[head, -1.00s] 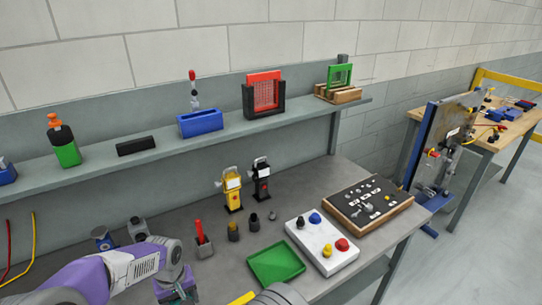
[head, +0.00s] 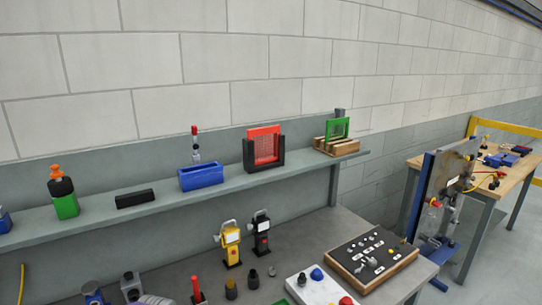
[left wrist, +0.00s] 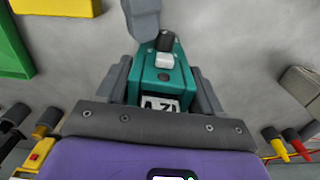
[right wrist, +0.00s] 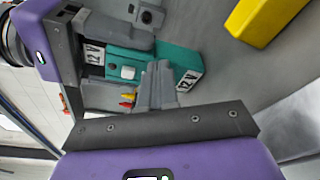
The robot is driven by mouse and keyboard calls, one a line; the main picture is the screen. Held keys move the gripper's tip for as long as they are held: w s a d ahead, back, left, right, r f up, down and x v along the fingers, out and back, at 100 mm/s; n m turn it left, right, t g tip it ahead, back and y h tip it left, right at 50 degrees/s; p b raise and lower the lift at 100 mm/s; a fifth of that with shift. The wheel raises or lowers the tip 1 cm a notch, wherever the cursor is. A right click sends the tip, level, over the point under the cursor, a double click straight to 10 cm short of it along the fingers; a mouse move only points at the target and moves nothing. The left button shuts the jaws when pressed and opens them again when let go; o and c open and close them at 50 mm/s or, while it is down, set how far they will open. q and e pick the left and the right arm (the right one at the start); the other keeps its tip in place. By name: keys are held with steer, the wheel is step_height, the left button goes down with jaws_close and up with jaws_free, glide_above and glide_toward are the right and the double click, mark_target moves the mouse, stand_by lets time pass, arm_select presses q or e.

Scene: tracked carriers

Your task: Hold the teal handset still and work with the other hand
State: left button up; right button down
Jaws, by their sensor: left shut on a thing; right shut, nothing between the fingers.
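The teal handset (left wrist: 150,82) sits between the two grey fingers of my left gripper (left wrist: 162,88), which is shut on it. It has a white button (left wrist: 164,60), a black part at its far end and a white label. In the right wrist view the handset (right wrist: 125,60) shows "12 V" labels. My right gripper (right wrist: 155,88) is shut and empty, its fingers in front of the handset and hiding part of it. Whether they touch it I cannot tell. In the head view neither gripper nor the handset shows.
The grey bench (head: 185,275) carries a yellow device (head: 230,245), a black device (head: 261,235), a white button board (head: 315,290) and a wood-edged tray (head: 340,262). Above is a shelf (head: 105,219) with holders. A yellow block (right wrist: 262,18) and yellow and red plugs (left wrist: 282,145) lie near the grippers.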

arm_select(q)
steer(key=shift+d, duration=0.15)
arm_select(e)
steer(key=shift+s+a+r, duration=0.25)
steer(key=shift+a+r, duration=0.1)
steer(key=shift+a, duration=0.05)
steer(key=shift+w+d+r, duration=0.1)
steer(key=shift+d+r, duration=0.1)
steer(key=shift+d, duration=0.2)
steer(key=shift+s+a+f+v, duration=0.1)
steer(key=shift+v, duration=0.85)
steer(key=shift+s+a+f+v, duration=0.1)
steer(key=shift+f+v, duration=0.05)
steer(key=shift+v, duration=0.8)
steer(key=shift+s+a+f+v, duration=0.1)
steer(key=shift+s+v, duration=0.05)
steer(key=shift+v, duration=0.75)
steer(key=shift+s+d+f, duration=0.1)
steer(key=shift+s+f, duration=0.2)
steer(key=shift+s, duration=0.2)
steer(key=shift+w+d+r+x, duration=0.15)
steer(key=shift+x, duration=1)
steer(key=shift+w+d+r+x, duration=0.15)
steer(key=shift+w+d+x, duration=0.05)
steer(key=shift+x, duration=0.95)
steer(key=shift+w+d+r+x, duration=0.1)
steer(key=shift+w+d+x, duration=0.05)
steer(key=shift+x, duration=1)
